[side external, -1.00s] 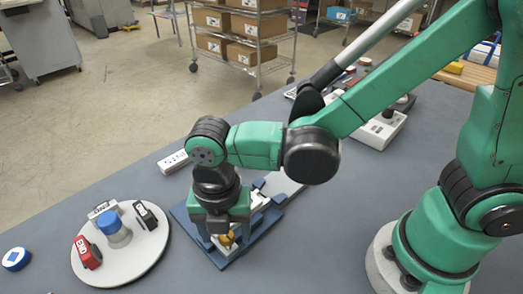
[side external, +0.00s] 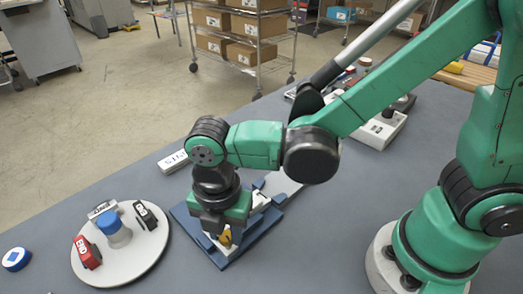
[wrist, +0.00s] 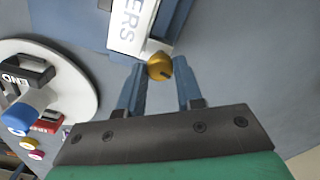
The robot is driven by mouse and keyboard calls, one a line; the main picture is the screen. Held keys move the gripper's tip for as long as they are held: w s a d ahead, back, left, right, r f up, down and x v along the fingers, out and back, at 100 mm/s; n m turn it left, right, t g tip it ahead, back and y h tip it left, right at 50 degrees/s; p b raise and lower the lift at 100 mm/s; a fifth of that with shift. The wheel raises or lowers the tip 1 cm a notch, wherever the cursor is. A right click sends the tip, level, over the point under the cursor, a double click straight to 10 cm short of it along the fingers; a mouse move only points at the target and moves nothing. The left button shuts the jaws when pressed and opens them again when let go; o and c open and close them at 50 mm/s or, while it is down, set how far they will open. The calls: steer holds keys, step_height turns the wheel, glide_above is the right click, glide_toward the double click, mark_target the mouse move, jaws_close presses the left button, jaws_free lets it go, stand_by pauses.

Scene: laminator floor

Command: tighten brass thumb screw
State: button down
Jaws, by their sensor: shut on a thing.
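The screw is at the end of a white block (wrist: 130,25) with dark lettering ending in "ERS". The screw's shank and thread are hidden. My wrist covers part of the fixture in the side view.
A round pale turntable (side external: 118,266) with a blue knob (side external: 114,226), a red "END" block (side external: 87,252) and dark and grey blocks stands left of the fixture. A blue-topped disc (side external: 16,259) lies further left. A white labelled bar (side external: 173,161) lies behind. The front bench is clear.

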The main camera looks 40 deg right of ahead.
mark_target(227, 235)
steer(key=m, duration=1.1)
steer(key=shift+m, duration=2.1)
steer(key=c, duration=0.6)
jaws_free()
steer(key=shift+o, duration=0.2)
steer(key=shift+r, duration=0.15)
steer(key=shift+r, duration=2.7)
